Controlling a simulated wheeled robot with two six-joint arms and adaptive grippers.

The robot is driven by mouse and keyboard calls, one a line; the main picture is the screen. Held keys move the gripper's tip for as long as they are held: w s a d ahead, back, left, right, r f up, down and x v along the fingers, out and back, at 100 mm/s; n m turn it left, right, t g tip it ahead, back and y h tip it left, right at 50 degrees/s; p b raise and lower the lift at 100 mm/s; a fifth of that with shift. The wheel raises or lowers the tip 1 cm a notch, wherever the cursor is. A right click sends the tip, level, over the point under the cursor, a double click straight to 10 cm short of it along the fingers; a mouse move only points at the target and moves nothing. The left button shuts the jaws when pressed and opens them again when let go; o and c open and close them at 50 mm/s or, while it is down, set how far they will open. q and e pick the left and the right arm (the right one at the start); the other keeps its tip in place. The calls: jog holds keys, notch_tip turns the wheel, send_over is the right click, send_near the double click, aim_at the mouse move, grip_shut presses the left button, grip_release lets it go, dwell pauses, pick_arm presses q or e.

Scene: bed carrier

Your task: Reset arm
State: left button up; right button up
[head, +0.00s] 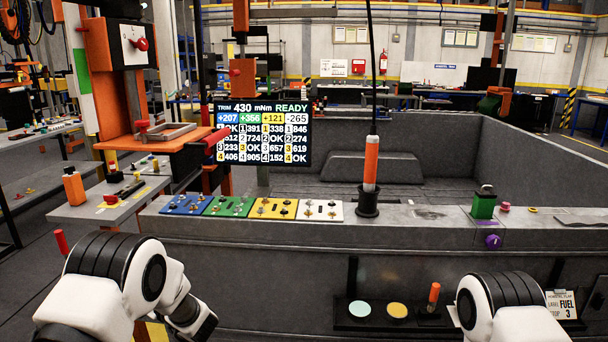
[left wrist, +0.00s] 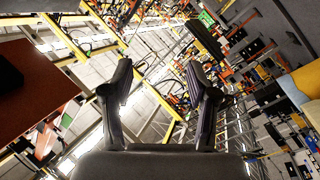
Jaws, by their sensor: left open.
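My left arm (head: 120,275) comes in from the lower left of the head view and bends down to the right, in front of the grey truck-bed wall. Its gripper does not show there. In the left wrist view my left gripper (left wrist: 158,95) is open, with two dark fingers spread apart and nothing between them. That view looks out tilted over the workshop. My right arm (head: 505,305) shows only as a white and black link at the lower right of the head view. My right gripper is out of view.
The bed's near rail holds coloured plates (head: 230,206), an orange-handled tool (head: 371,165) in a black holder and a green block (head: 484,205). A low shelf (head: 395,325) sits below. An orange stand (head: 165,140) and side table (head: 75,212) stand left. A screen (head: 263,134) reads READY.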

pick_arm(q)
jog(key=s+d+f+m+g+h, duration=0.1)
jog(key=s+d+f+m+h, duration=0.1)
jog(key=s+f+m+h, duration=0.6)
jog(key=s+d+f+m+h, duration=0.15)
jog(key=s+f+m, duration=0.25)
jog(key=s+f, duration=1)
jog(key=s+d+f+m+g+h, duration=0.3)
jog(key=s+d+g, duration=0.1)
jog(key=s, duration=0.6)
jog(key=s+d+f+m+g+h, duration=0.3)
jog(key=s+d, duration=0.4)
jog(key=s, duration=0.4)
jog(key=shift+s+f+m+g+h, duration=0.15)
jog(key=shift+s+m+g+h, duration=0.2)
jog(key=shift+m+g, duration=0.25)
jog(key=shift+w, duration=0.1)
